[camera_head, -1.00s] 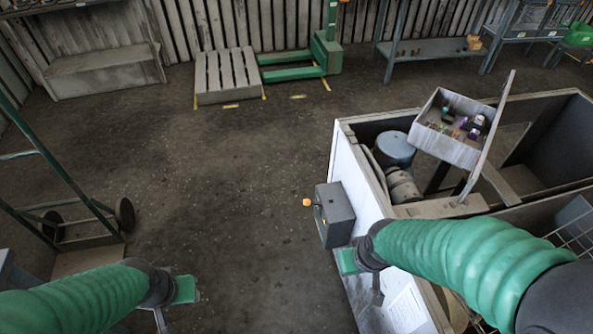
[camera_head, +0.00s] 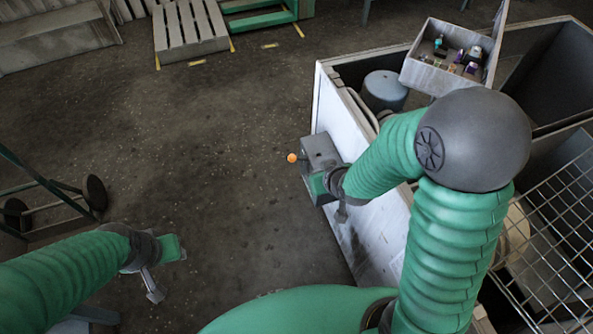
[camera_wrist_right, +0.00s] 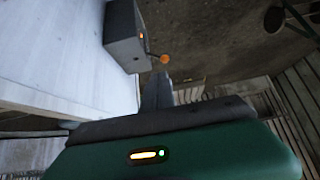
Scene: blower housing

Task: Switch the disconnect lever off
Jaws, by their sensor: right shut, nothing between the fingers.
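The grey disconnect box (camera_head: 321,150) is on the outer side of the white housing. Its lever, tipped with an orange knob (camera_head: 292,158), sticks out to the left. In the right wrist view the box (camera_wrist_right: 124,40) is at the top and the orange knob (camera_wrist_right: 164,59) stands out from its side. My right gripper (camera_head: 341,213) is shut and empty, just in front of the box; my wrist hides part of the box. In the wrist view the gripper (camera_wrist_right: 157,92) points toward the knob, apparently apart from it. My left gripper (camera_head: 153,287) hangs over bare floor; its jaw opening is unclear.
The white housing wall (camera_head: 345,125) runs beside my right arm. An open parts box (camera_head: 425,75) stands above the housing, and a wire grid (camera_head: 560,235) is at right. A hand truck (camera_head: 60,205) is at left. The middle floor is clear.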

